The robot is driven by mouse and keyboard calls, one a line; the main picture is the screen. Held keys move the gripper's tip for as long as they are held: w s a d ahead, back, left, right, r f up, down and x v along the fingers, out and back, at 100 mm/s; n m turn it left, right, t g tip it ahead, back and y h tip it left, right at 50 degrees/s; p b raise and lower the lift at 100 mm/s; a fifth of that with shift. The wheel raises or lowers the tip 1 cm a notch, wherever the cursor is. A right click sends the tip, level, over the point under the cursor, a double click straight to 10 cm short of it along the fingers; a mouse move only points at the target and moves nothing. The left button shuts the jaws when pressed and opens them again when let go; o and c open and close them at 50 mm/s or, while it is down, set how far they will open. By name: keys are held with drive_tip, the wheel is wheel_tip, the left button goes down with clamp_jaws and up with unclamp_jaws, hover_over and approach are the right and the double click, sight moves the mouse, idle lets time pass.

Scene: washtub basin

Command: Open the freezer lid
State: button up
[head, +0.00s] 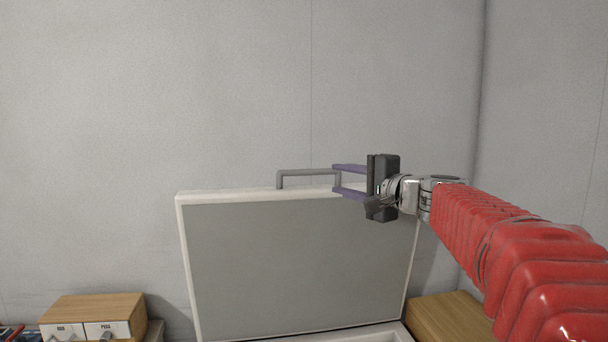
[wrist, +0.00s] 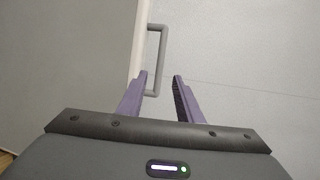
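The freezer lid (head: 300,265) stands raised, nearly upright, with its grey inner face and pale rim toward me in the head view. Its grey bar handle (head: 308,172) sticks up from the top edge. In the wrist view the handle (wrist: 157,28) stands off the lid's pale edge (wrist: 141,40). My gripper (head: 334,179) is at the right end of the handle. Its two purple fingers are apart, and in the wrist view my gripper (wrist: 161,76) has the handle's near end between the fingertips, with a gap on the right side. Part of the freezer body (head: 385,334) shows at the bottom.
A wooden box with small white drawers (head: 93,315) stands at the lower left. Another wooden box (head: 448,315) stands at the lower right, under my arm. A grey wall (head: 230,80) rises behind the lid. The space above the lid is clear.

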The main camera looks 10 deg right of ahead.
sight(312, 174)
drive_tip(key=shift+w+a, duration=0.1)
drive_tip(key=x, duration=1.3)
drive_tip(key=shift+w+a+f, duration=0.15)
drive_tip(key=shift+w, duration=0.15)
drive_tip(key=shift+c, duration=0.5)
clamp_jaws()
drive_tip(key=shift+f, duration=0.1)
